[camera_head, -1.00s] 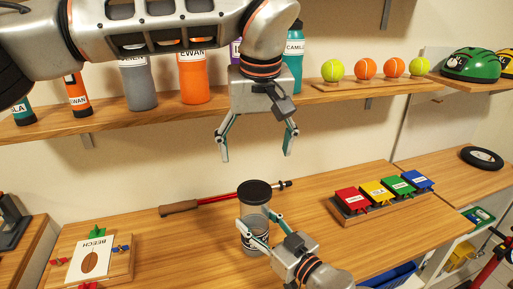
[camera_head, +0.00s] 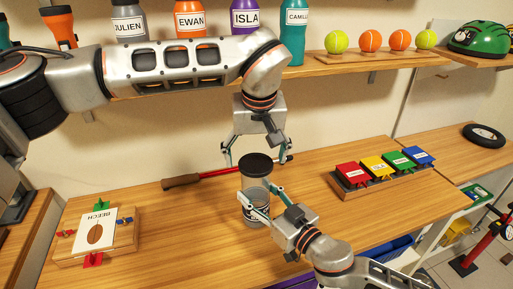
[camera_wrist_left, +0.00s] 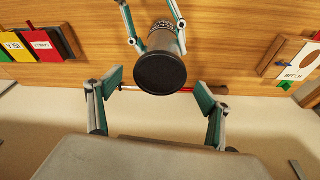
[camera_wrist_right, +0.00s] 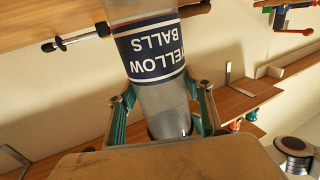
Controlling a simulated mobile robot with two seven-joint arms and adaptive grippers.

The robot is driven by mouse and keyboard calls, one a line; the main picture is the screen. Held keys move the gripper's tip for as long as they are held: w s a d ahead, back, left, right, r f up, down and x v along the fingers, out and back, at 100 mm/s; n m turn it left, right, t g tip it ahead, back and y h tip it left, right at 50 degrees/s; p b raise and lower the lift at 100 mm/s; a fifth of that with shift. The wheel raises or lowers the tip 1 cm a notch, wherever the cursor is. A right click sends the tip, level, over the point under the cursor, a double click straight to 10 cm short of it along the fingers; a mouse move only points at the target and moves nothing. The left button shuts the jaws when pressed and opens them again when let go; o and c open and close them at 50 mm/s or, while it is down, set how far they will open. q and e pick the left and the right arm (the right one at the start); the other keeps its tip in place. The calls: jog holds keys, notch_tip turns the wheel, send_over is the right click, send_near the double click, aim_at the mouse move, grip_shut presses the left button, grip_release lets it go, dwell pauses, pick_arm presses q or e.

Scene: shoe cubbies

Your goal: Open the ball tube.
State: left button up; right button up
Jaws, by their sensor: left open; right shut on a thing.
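The ball tube (camera_head: 256,186) is a clear cylinder with a black lid (camera_head: 256,161), upright on the wooden workbench. Its label reads "YELLOW BALLS" in the right wrist view (camera_wrist_right: 152,50). My right gripper (camera_head: 262,199) is shut around the tube's body from the front right. My left gripper (camera_head: 256,158) points down, open and empty, with its fingers on either side of and close above the lid. In the left wrist view the lid (camera_wrist_left: 160,72) sits between and just beyond the open fingers.
Coloured boxes on a rack (camera_head: 385,172) stand to the right, and a "BEECH" board (camera_head: 97,234) to the left. The shelf above holds bottles (camera_head: 191,22), balls (camera_head: 369,40) and a green helmet (camera_head: 476,37).

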aim_at(256, 164)
pick_arm(q)
jog(key=shift+f, duration=0.1)
jog(key=c, duration=1.3)
jog(key=shift+r, duration=0.35)
jog(key=shift+r, duration=0.75)
jog(key=shift+r, duration=2.1)
pick_arm(e)
jog(key=o, duration=1.7)
